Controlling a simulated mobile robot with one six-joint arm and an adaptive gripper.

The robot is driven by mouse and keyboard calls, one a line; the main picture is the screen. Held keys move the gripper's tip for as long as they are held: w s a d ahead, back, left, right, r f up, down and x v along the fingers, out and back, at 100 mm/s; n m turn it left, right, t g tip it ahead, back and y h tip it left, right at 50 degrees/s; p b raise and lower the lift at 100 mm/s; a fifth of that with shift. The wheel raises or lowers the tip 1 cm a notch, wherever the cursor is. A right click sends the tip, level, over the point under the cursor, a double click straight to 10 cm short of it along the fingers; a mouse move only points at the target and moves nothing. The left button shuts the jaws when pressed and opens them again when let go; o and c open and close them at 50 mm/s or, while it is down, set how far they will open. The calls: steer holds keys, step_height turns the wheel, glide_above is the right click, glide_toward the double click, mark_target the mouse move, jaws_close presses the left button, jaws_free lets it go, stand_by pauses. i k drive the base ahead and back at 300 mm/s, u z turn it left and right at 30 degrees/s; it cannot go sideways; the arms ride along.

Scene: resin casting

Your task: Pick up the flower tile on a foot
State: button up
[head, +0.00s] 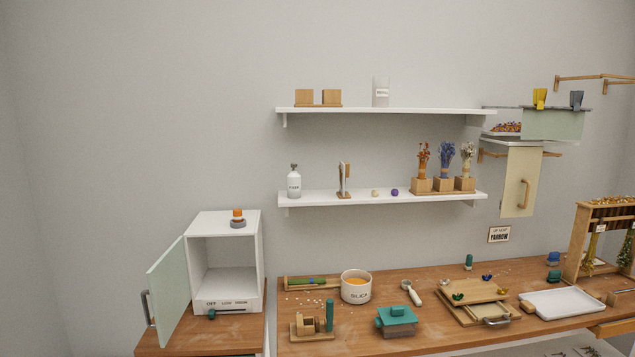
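I cannot pick out a flower tile on a foot with certainty. A small upright piece on a wooden foot (343,194) stands on the lower shelf, but it is too small to tell whether it bears a flower. My gripper is not in view.
The worktop (420,340) holds a silica pot (356,290), a teal-lidded box (397,322), a wooden press (473,293) and a white tray (562,303). The lower shelf (380,198) holds dried flowers (445,160). A white cabinet's door (170,290) stands open at left.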

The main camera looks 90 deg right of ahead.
mark_target(344, 168)
steer(key=u, duration=0.05)
steer(key=i, duration=0.85)
steer(key=z, duration=2.65)
steer(key=i, duration=0.3)
steer(key=z, duration=0.5)
